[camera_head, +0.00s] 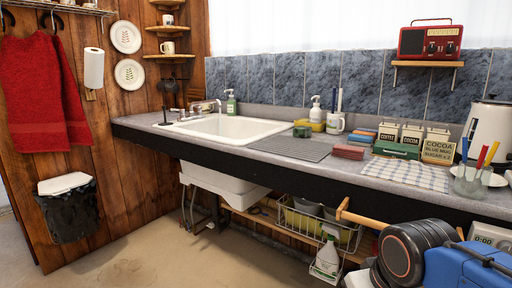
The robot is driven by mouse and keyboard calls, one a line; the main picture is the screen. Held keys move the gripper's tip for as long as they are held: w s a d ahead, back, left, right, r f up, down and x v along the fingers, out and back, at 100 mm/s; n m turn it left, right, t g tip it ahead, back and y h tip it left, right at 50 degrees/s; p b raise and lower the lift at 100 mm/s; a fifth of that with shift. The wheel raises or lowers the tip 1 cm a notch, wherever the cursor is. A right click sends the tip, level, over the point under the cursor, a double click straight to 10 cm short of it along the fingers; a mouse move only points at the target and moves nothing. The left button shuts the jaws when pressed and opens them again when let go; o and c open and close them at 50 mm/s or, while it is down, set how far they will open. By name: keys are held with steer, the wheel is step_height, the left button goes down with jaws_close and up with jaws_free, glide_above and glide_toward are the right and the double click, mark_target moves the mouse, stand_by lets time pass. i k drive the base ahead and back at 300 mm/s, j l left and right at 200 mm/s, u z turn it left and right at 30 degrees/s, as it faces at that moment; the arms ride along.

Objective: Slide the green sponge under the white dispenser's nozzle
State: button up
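A small green block (302,131), which looks like the green sponge, lies on the grey counter behind the ribbed grey drying mat (290,148). A white pump dispenser (316,114) with a green label stands upright behind it, slightly to the right, near the tiled wall. The block is in front of the dispenser; I cannot tell whether it is under the nozzle. A second, greenish pump bottle (231,103) stands behind the sink.
A yellow item (311,125) sits by the dispenser's base, and a white mug (335,124) with upright sticks stands to its right. The white sink (237,128) is left. The mat looks empty.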

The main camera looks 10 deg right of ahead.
mark_target(302, 132)
steer(key=i+j+z, duration=0.1)
steer(key=j, duration=0.25)
steer(key=i+j+z, duration=0.1)
steer(key=i+j, duration=0.2)
steer(key=i+j+z, duration=0.1)
steer(key=j, duration=0.4)
steer(key=i, duration=0.1)
